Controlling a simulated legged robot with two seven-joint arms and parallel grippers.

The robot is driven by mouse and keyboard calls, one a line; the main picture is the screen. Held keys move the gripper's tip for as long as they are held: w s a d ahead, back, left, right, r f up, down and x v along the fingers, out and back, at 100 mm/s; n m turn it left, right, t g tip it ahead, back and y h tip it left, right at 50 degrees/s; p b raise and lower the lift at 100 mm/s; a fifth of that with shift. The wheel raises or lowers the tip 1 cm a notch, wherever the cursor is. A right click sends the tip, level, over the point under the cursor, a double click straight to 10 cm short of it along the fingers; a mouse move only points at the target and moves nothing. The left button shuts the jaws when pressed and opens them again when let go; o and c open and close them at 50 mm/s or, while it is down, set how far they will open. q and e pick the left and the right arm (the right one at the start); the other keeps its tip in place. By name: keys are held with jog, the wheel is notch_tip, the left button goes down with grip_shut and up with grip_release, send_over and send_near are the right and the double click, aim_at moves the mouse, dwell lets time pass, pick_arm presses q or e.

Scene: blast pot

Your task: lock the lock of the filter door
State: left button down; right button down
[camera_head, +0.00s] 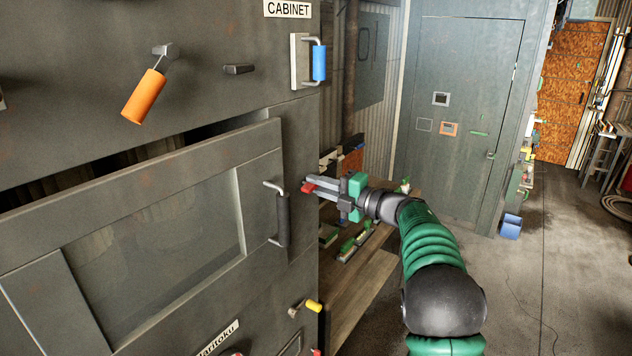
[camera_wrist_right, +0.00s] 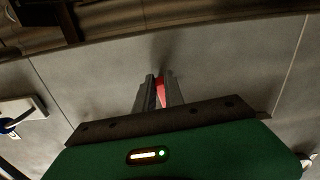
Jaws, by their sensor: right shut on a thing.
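A grey door (camera_head: 160,235) with a window and a dark handle (camera_head: 283,220) fills the lower left of the head view. A dark gap shows along its top edge. My right gripper (camera_head: 314,187) is at the cabinet's right edge, beside that handle. Its fingers are closed on a small red piece (camera_head: 308,187), which looks like the lock's lever. In the right wrist view, the red piece (camera_wrist_right: 161,90) sits between the narrow fingertips, mostly hidden by them. I cannot tell the lock's position. My left gripper is not in view.
The upper cabinet front carries an orange handle (camera_head: 144,96), a dark knob (camera_head: 239,69) and a blue handle (camera_head: 319,63). A yellow-tipped lever (camera_head: 313,305) is below. A wooden bench (camera_head: 365,280) stands under my right arm. Open floor (camera_head: 560,270) lies to the right.

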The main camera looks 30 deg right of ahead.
jog(key=shift+d+f+m+p, duration=0.1)
jog(key=shift+f+m+p, duration=0.25)
jog(key=shift+m, duration=0.75)
jog(key=c, duration=1.5)
grip_release()
jog(key=shift+o, duration=0.5)
jog(key=shift+d, duration=0.2)
jog(key=b+v, duration=0.6)
jog(key=v, duration=1.1)
